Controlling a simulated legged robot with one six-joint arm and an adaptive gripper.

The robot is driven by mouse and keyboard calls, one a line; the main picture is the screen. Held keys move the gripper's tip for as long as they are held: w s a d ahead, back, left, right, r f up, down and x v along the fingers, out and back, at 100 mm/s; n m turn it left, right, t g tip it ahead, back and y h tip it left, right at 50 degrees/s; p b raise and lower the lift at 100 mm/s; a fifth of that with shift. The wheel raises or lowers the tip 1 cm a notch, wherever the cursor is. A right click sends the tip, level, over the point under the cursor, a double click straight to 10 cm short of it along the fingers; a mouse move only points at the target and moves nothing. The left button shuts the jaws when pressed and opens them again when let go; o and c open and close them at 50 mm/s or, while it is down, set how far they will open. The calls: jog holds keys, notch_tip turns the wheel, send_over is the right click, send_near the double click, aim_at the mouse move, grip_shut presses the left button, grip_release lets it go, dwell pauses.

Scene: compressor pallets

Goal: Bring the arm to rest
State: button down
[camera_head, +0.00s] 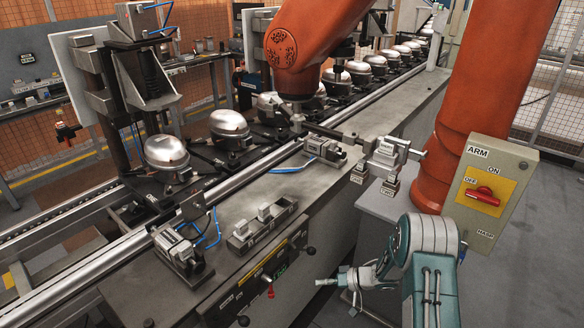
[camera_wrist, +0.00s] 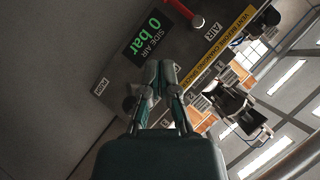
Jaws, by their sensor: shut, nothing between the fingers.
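My arm (camera_head: 428,262), teal and grey, is bent at the lower right of the head view, beside the bench. My gripper (camera_head: 325,282) points left, low in front of the bench's side. In the wrist view my gripper (camera_wrist: 161,66) has its two fingers together, shut and empty. Its tips overlap the dark control panel (camera_wrist: 130,62) in that view. I cannot tell the exact gap, but the head view shows the gripper apart from the panel.
The bench (camera_head: 335,195) carries fixtures and a panel with a red lever (camera_head: 270,292) and black knobs. The wrist view shows a "0 bar" display (camera_wrist: 154,33). A switch box (camera_head: 492,200) and orange robot arm (camera_head: 490,90) stand close to my arm. Floor at lower right is clear.

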jog(key=w+d+r+t+h, duration=0.2)
jog(key=r+h, duration=0.1)
jog(key=r, duration=0.4)
jog(key=w+d+r+m+t+h, duration=0.1)
jog(key=w+d+r+t+h, duration=0.15)
jog(key=r, duration=0.55)
jog(key=w+d+r+t+h, duration=0.2)
jog(key=w+r+t+h, duration=0.1)
jog(key=r, duration=0.4)
jog(key=s+d+r+m+h, duration=0.2)
jog(key=s+d+r+h, duration=0.15)
jog(key=r, duration=0.55)
jog(key=s+d+r+m+h, duration=0.1)
jog(key=s+r, duration=0.2)
jog(key=s, duration=0.4)
jog(key=s+d+r+m+h, duration=0.1)
jog(key=s+r+h, duration=0.1)
jog(key=s+r, duration=0.35)
jog(key=s+a+f+g+y, duration=0.1)
jog(key=s+a+g, duration=0.1)
jog(key=s, duration=0.9)
jog(key=s+a+f+g+y, duration=0.1)
jog(key=s+a+f+g, duration=0.1)
jog(key=s, duration=0.9)
jog(key=shift+s+a+n+g+y, duration=0.35)
jog(key=shift+a+n+g, duration=0.1)
jog(key=shift+a, duration=0.5)
jog(key=shift+r, duration=0.1)
